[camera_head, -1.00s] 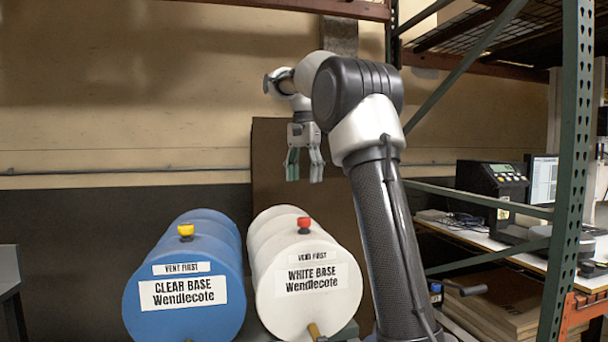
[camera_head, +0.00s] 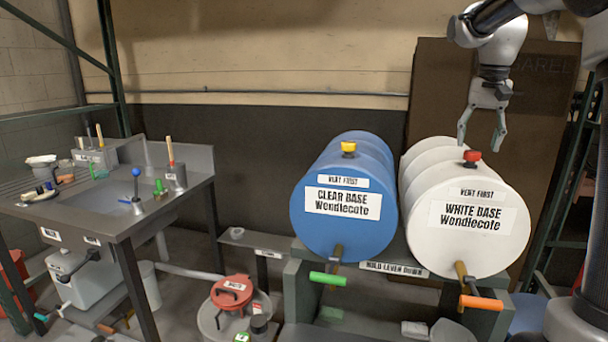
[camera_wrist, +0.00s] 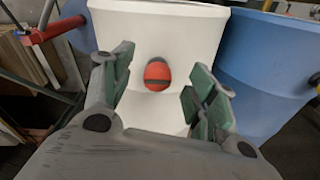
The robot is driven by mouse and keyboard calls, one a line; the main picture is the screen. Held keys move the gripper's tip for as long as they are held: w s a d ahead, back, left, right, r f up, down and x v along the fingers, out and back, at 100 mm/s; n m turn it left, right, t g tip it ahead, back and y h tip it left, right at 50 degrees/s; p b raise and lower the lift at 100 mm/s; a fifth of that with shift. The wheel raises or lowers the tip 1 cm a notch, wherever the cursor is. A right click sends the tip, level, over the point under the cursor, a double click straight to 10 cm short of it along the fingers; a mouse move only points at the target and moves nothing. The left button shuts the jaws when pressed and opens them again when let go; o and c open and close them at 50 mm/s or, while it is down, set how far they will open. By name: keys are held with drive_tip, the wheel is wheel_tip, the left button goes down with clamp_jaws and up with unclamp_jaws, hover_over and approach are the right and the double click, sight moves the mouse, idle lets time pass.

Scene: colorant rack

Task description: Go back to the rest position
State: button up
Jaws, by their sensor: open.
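My gripper (camera_head: 482,138) is open and empty. In the head view it hangs pointing down above the white drum (camera_head: 470,215), near that drum's red vent cap (camera_head: 472,157), with a visible gap. In the wrist view the red cap (camera_wrist: 158,74) shows between my open fingers (camera_wrist: 165,95), on top of the white drum (camera_wrist: 160,30). The blue drum (camera_head: 345,215) with a yellow cap (camera_head: 348,148) lies to the left in the head view.
The drums lie on a stand (camera_head: 300,290) with a green lever (camera_head: 327,279) and an orange lever (camera_head: 481,302). A metal sink table (camera_head: 120,215) with tools stands at left. A red-lidded bucket (camera_head: 232,290) sits on the floor. A dark panel (camera_head: 430,90) stands behind.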

drive_tip(key=s+a+f+n+t, duration=0.1)
drive_tip(key=s+a+f+n, duration=0.1)
drive_tip(key=s, duration=0.7)
drive_tip(key=s+a+f+n+t, duration=0.1)
drive_tip(key=s+f, duration=0.3)
drive_tip(key=s, duration=0.6)
drive_tip(key=s+a+f+n+t, duration=0.1)
drive_tip(key=s+a+f+n, duration=0.1)
drive_tip(key=s, duration=0.7)
drive_tip(key=shift+s+a+f+n, duration=0.2)
drive_tip(key=shift+a+f+n, duration=0.2)
drive_tip(key=shift+a+f, duration=0.25)
